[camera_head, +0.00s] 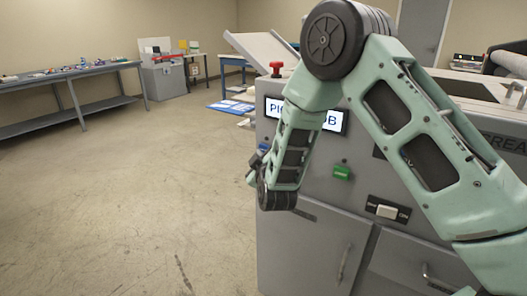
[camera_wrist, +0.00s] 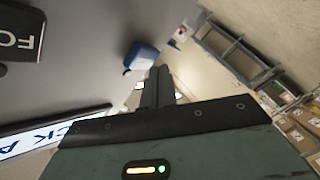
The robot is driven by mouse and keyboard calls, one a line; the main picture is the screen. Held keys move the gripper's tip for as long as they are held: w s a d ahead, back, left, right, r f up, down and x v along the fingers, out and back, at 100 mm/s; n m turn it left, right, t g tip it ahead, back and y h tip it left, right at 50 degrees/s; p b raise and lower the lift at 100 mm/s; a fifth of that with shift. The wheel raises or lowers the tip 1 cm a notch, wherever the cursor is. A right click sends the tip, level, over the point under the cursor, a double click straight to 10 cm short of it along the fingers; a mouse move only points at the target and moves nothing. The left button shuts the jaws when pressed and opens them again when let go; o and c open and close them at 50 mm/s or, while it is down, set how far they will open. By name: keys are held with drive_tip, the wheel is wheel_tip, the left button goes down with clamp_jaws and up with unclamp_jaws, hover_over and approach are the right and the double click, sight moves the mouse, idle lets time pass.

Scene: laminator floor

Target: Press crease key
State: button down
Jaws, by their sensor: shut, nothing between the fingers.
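The grey machine (camera_head: 312,235) has a lit display (camera_head: 282,112), partly hidden by my arm; its edge also shows in the wrist view (camera_wrist: 40,137). A blue key (camera_wrist: 140,56) stands out from the machine face, just beyond my fingertips. I cannot tell whether they touch it. A green key (camera_head: 342,172) sits below the display. No fully readable crease label is in view. My gripper (camera_wrist: 158,76) is shut and empty; in the head view it is mostly hidden behind my wrist.
A black plate with "FO" (camera_wrist: 18,45) is beside the display. A white rocker switch (camera_head: 388,212) and a red knob (camera_head: 276,66) are on the machine. A long bench (camera_head: 70,75) stands at the left wall. The floor (camera_head: 130,200) between is clear.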

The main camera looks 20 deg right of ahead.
drive_tip(key=shift+d, duration=0.1)
drive_tip(key=shift+w+d, duration=0.3)
drive_tip(key=shift+w+d, duration=0.15)
drive_tip(key=shift+d, duration=0.1)
idle(0.8)
drive_tip(key=shift+s+a+b, duration=0.3)
drive_tip(key=shift+s+a, duration=0.15)
drive_tip(key=shift+a, duration=0.15)
drive_tip(key=shift+a, duration=0.1)
drive_tip(key=shift+s+a, duration=0.9)
drive_tip(key=shift+a, duration=0.3)
drive_tip(key=shift+s+a, duration=0.85)
drive_tip(key=shift+a, duration=0.3)
